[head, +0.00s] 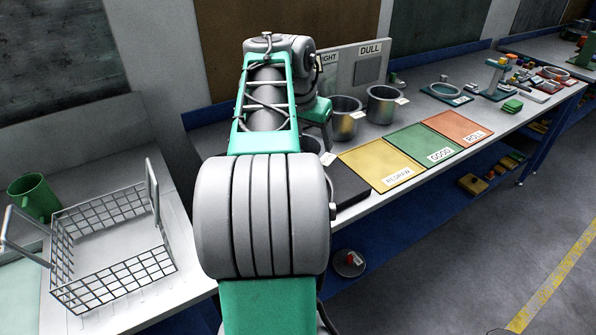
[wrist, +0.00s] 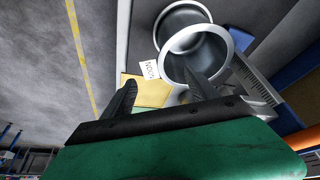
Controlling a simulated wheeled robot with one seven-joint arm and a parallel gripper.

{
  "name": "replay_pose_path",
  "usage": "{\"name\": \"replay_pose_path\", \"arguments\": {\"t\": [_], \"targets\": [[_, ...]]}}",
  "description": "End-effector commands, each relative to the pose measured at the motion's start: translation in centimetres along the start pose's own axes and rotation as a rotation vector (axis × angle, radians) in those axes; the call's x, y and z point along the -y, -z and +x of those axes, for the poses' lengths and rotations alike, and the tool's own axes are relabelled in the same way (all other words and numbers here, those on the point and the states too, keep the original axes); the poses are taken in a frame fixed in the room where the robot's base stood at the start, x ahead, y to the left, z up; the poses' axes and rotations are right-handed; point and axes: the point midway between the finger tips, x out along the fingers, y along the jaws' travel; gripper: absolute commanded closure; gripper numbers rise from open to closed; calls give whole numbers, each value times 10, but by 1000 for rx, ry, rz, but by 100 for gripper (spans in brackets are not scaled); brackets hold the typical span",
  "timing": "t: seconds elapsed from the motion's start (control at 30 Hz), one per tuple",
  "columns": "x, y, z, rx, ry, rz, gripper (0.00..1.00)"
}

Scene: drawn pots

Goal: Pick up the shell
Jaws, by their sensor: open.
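Several open metal shells stand on the bench. In the head view one shell (head: 346,124) and another shell (head: 384,106) show upright with white tags, and a third is mostly hidden behind my arm. In the wrist view a near shell (wrist: 196,57) and another shell (wrist: 180,20) show side by side, openings facing the camera. My gripper (wrist: 163,92) is open. Its right finger overlaps the near shell's mouth in the picture; I cannot tell if it is inside it or touching. Its left finger is outside the shell. My arm hides the gripper in the head view.
Yellow (head: 381,165), green (head: 424,144) and orange (head: 455,128) labelled mats lie right of the shells. A panel marked DULL (head: 367,66) stands behind. A wire basket (head: 112,250) and green mug (head: 34,196) are at left. A dark block (head: 347,183) sits near the front edge.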

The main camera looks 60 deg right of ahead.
Motion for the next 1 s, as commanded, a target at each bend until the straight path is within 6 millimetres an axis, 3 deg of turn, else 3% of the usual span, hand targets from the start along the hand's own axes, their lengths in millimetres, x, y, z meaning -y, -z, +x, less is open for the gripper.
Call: {"name": "replay_pose_path", "arguments": {"t": [0.1, 0.53, 0.77, 1.0], "targets": [[-16, 13, 12, -1, -19, 61, 32], [-16, 8, 75, -4, -15, 53, 32], [-15, 8, 80, -6, -12, 52, 32], [-16, 8, 79, -6, -13, 52, 50]]}}
